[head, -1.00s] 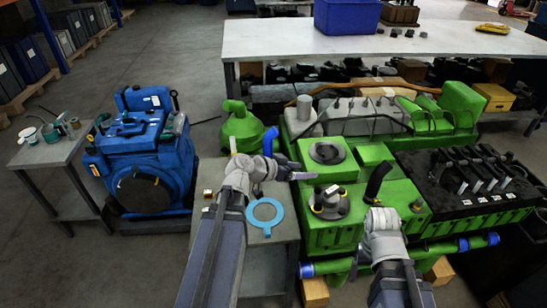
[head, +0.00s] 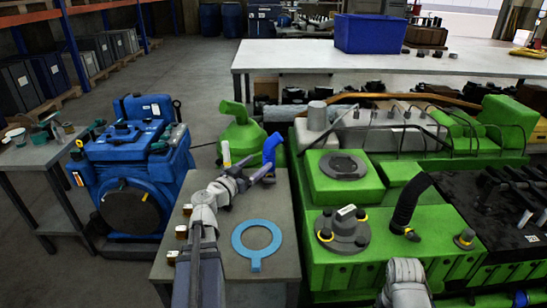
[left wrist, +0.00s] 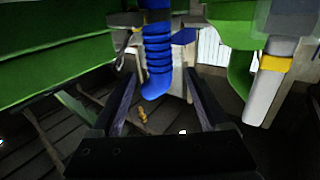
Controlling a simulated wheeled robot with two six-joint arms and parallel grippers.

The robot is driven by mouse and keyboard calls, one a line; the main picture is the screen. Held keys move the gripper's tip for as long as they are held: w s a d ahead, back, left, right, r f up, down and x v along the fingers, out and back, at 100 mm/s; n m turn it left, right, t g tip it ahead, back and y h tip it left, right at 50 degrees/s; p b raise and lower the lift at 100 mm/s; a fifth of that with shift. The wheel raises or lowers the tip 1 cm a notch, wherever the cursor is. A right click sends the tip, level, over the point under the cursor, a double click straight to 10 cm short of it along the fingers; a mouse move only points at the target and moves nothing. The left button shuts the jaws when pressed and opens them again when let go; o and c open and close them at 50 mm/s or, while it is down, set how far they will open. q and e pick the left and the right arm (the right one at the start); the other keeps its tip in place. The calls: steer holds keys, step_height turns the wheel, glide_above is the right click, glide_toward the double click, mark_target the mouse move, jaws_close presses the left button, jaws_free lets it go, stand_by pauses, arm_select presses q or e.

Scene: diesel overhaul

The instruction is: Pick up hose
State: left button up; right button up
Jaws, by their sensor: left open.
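A blue bent hose (head: 271,148) stands upright by the green engine's left side, past the small grey table, in the head view. In the left wrist view the ribbed blue hose (left wrist: 158,50) hangs down between the finger lines, beyond or between the tips; I cannot tell how deep. My left gripper (head: 264,173) is open, just in front of and below the hose's visible part in the head view. Its two dark fingers (left wrist: 160,80) show apart in the wrist view. A black ribbed hose (head: 408,202) stands on the engine. My right arm shows at the bottom; its gripper is out of sight.
The green engine (head: 335,265) fills the right. A grey table (head: 225,262) with a blue ring gasket (head: 256,240) lies under my left arm. A green funnel-shaped housing (head: 240,135) and a white, yellow-banded piece (head: 226,154) stand close by the hose. A blue engine (head: 135,180) is at left.

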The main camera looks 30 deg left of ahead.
mark_target(266, 156)
arm_select(q)
steer(key=shift+w+d, duration=0.2)
steer(key=shift+w, duration=1.8)
steer(key=shift+w+d, duration=0.15)
steer(key=shift+w, duration=1.8)
steer(key=shift+c, duration=0.4)
jaws_close()
